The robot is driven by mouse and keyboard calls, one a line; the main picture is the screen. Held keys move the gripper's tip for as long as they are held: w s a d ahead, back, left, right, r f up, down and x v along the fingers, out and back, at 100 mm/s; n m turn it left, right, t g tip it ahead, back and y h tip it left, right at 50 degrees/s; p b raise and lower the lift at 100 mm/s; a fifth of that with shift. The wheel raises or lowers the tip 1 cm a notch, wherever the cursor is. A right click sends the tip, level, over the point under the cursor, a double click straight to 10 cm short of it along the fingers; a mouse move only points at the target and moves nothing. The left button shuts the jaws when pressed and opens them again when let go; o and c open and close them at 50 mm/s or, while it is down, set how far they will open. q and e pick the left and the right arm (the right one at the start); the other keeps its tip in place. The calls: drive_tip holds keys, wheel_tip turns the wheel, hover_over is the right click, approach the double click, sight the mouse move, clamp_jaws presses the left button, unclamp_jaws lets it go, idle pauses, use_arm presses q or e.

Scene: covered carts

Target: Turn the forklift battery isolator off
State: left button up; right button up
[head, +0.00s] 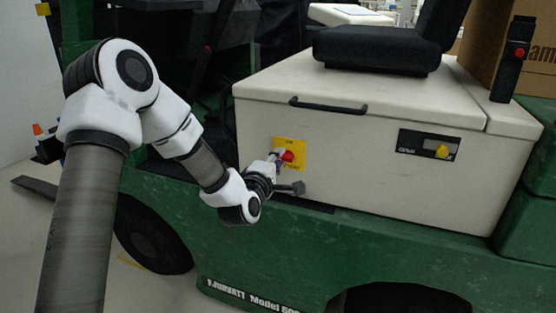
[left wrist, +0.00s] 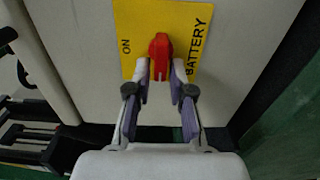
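The battery isolator is a red knob (head: 288,157) on a yellow plate (head: 297,146) on the cream side panel of the green forklift. In the left wrist view the knob (left wrist: 160,48) stands out from the plate (left wrist: 136,18), which reads ON and BATTERY. My left gripper (head: 279,158) is at the knob. In the left wrist view its fingertips (left wrist: 162,70) lie on either side of the knob's lower part, very close to it; whether they press on it I cannot tell. My right gripper is not in view.
The black seat (head: 376,48) is above. A red button on a black post (head: 518,52) and a cardboard box (head: 541,60) stand at the right.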

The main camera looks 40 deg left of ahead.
use_arm(q)
drive_tip(key=shift+s, duration=0.1)
drive_tip(key=v, duration=0.7)
drive_tip(key=shift+s, duration=0.15)
idle(0.3)
